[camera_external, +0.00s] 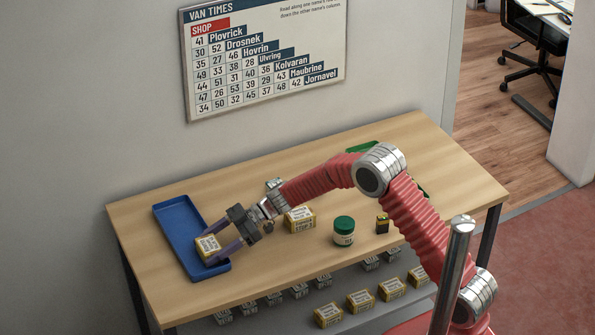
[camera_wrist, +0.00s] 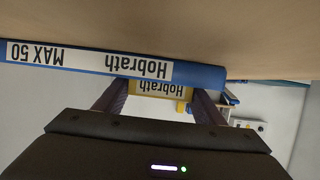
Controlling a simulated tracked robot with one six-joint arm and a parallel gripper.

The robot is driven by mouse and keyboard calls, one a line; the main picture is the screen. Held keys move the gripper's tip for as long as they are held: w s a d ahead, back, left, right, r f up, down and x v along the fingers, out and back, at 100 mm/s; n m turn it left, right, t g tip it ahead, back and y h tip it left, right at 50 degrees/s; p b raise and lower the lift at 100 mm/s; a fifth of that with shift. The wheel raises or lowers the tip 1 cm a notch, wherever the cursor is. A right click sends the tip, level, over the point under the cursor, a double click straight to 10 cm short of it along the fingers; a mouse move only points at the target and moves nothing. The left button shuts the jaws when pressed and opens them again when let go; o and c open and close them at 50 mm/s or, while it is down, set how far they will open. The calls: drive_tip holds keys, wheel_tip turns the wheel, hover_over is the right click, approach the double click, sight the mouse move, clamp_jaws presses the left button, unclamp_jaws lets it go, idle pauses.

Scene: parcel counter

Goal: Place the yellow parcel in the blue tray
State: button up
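The yellow parcel (camera_external: 207,244) has a white label and is at the near half of the long blue tray (camera_external: 178,214), on the left of the counter. My gripper (camera_external: 213,246) has one finger on each side of it and looks shut on it. In the wrist view, which is upside down, the parcel (camera_wrist: 158,89) shows its "Hobrath" label between my fingers (camera_wrist: 160,100). The tray's wall (camera_wrist: 200,74), labelled "Hobrath MAX 50", hides part of the parcel. I cannot tell whether the parcel touches the tray floor.
Another yellow-and-white parcel (camera_external: 300,220) stands right of my gripper. A green-lidded jar (camera_external: 344,232) and a small black-topped yellow item (camera_external: 382,224) are further right. A green object (camera_external: 363,147) lies at the back, partly behind my arm. The counter's back left is clear.

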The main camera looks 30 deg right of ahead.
sight(210, 244)
drive_tip(key=o, duration=0.4)
drive_tip(key=shift+d+r, duration=0.1)
drive_tip(key=shift+r, duration=0.05)
drive_tip(key=shift+d+r, duration=0.1)
drive_tip(key=shift+d, duration=0.15)
drive_tip(key=v, duration=0.4)
drive_tip(key=shift+d+r, duration=0.15)
drive_tip(key=shift+r, duration=3.35)
